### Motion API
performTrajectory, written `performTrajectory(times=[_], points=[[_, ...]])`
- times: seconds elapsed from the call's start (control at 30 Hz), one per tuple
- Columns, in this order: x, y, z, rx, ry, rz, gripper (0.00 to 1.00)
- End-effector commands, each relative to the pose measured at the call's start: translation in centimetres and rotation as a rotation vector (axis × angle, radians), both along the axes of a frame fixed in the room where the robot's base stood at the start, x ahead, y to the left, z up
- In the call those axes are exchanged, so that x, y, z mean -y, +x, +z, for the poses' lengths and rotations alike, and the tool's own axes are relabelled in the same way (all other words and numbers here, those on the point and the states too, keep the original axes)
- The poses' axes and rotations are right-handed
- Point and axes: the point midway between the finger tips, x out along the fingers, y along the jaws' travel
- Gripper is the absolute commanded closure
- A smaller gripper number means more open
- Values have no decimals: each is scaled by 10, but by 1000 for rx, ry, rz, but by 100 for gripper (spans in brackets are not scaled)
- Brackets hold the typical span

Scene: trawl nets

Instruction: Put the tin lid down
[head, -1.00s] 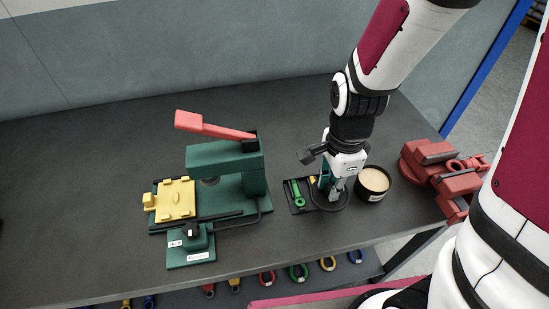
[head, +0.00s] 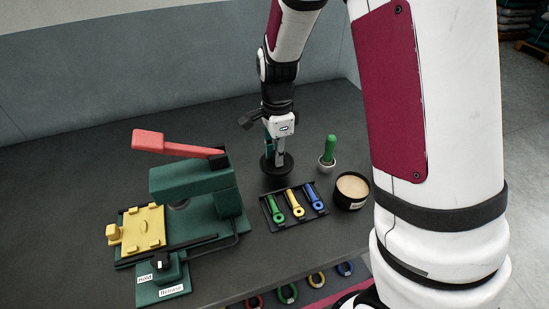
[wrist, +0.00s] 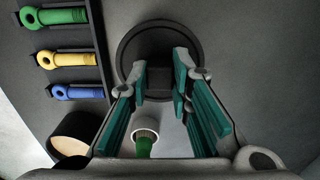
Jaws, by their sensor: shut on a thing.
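The tin lid (head: 287,168) is a dark round disc with a block-like knob. In the wrist view the lid (wrist: 160,38) lies flat beyond my fingers, its knob between the green-padded fingertips. My gripper (head: 278,158) points down and is shut on the knob; it also shows in the wrist view (wrist: 172,88). The lid is at or just above the bare bench top behind the shackle tray; I cannot tell if it touches. The open tin (head: 352,188), black with pale contents, stands to the right of the tray.
The tray (head: 268,216) holds green, yellow and blue shackle-like pieces. A green press (head: 190,185) with a red lever stands left. The bench behind and left of the lid is clear.

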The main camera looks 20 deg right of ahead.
Motion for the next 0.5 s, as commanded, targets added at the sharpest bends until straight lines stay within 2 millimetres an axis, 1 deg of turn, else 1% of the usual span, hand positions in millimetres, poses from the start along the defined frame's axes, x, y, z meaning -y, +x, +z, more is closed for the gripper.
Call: performTrajectory(times=[0.03,0.1,0.23,0.5], points=[[1,7,-1,1,0,-1,100],[2,13,-1,0,0,-1,100],[3,16,-4,-1,0,-1,100],[3,16,-35,-1,0,-1,100]])
